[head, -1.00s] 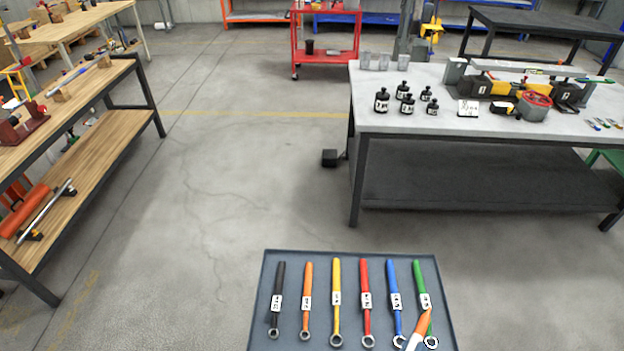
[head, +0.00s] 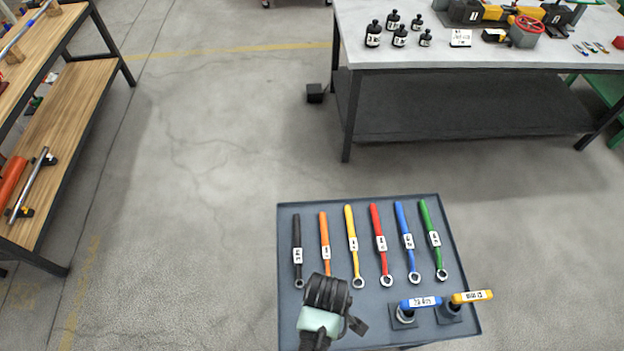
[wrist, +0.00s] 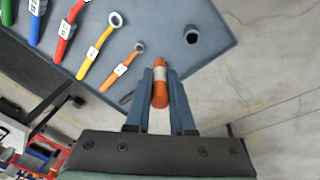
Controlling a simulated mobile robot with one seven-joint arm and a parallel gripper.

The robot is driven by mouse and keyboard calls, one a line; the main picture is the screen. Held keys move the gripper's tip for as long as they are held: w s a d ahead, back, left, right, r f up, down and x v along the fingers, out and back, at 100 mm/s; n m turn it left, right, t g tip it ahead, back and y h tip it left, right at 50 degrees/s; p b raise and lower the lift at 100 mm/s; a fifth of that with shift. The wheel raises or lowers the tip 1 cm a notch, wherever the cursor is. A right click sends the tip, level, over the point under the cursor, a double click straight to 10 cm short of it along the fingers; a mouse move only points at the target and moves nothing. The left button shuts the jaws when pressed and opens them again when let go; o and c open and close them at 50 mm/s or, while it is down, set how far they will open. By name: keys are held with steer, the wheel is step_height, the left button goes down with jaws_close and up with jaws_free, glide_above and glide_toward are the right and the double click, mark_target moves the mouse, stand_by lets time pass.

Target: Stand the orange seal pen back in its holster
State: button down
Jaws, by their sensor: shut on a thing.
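In the wrist view my gripper (wrist: 161,76) is shut on the orange seal pen (wrist: 160,98), which has a pale band and sits between the two blue-grey fingers. A short, dark, round open cup (wrist: 192,35), seemingly the holster, stands near a corner of the grey tray. The pen is apart from it in the picture, to its lower left. The pen's height above the tray is hard to tell. In the head view my dark wrist (head: 325,292) is over the tray's front left part and hides the fingers and pen. I cannot see the cup there.
The grey tray (head: 460,235) holds a row of coloured ring-ended wrenches, such as the orange wrench (head: 325,240). At its front right stand a blue-handled tool (head: 420,302) and a yellow-handled tool (head: 472,296). A workbench (head: 450,50) is behind; the floor left is clear.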

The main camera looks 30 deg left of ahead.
steer(key=s+r+n+g+h, duration=0.1)
steer(key=s+g, duration=0.1)
steer(key=s, duration=0.2)
step_height(320, 180, down, 6)
steer(key=b, duration=0.6)
steer(key=shift+s+a+b, duration=0.15)
steer(key=shift+b, duration=0.2)
steer(key=shift+r+p, duration=0.1)
steer(key=shift+p, duration=0.3)
steer(key=shift+f, duration=0.4)
step_height(320, 180, down, 5)
steer(key=b, duration=0.3)
steer(key=shift+f+b, duration=0.15)
steer(key=shift+b, duration=0.15)
stand_by(0.6)
steer(key=c, duration=0.7)
jaws_free()
